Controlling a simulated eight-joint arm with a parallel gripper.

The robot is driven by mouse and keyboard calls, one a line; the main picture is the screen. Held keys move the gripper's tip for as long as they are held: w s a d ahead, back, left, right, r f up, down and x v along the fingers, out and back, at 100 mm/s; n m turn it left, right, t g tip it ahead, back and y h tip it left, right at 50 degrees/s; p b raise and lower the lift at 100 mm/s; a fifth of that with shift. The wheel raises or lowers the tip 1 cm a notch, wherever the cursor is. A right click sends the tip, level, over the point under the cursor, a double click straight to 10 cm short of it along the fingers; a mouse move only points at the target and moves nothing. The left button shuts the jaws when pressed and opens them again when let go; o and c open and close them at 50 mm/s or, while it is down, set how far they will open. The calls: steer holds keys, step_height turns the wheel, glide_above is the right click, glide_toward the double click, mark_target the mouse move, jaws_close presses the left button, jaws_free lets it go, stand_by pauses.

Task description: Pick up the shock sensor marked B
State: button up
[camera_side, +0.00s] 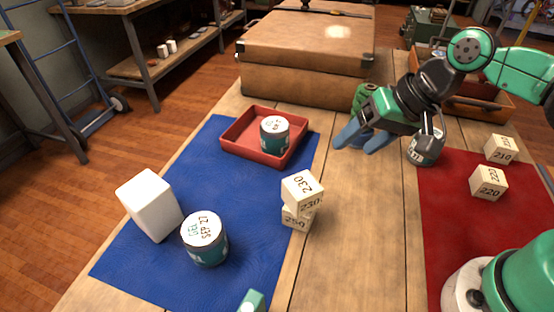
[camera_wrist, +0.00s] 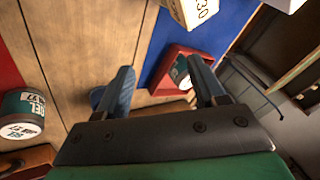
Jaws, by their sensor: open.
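I cannot read a B on anything, so I cannot tell which thing is the shock sensor. One teal can with a white top stands in the red tray (camera_side: 228,147); this can (camera_side: 274,134) also shows in the wrist view (camera_wrist: 180,72). A larger labelled can (camera_side: 205,240) stands on the blue mat's front part. A third can (camera_side: 425,148) stands right of my gripper, near the red mat. My gripper (camera_side: 358,142) is open and empty above the bare wood between tray and third can.
A white block (camera_side: 150,204) stands on the blue mat (camera_side: 150,245). Number cubes are stacked (camera_side: 302,190) at its right edge. Two more cubes (camera_side: 489,183) lie on the red mat (camera_side: 455,225). A big case (camera_side: 307,60) stands behind. Bare wood lies between the mats.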

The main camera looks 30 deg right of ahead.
steer(key=s+a+m+g+y, duration=0.2)
steer(key=a+m+g+y, duration=0.35)
steer(key=a, duration=0.65)
steer(key=m+g+y, duration=0.2)
steer(key=g, duration=0.5)
glide_above(252, 301)
steer(key=w+d, duration=0.2)
steer(key=d, duration=0.1)
step_height(252, 301, down, 7)
steer(key=shift+r, duration=0.1)
steer(key=shift+x, duration=1.55)
jaws_close()
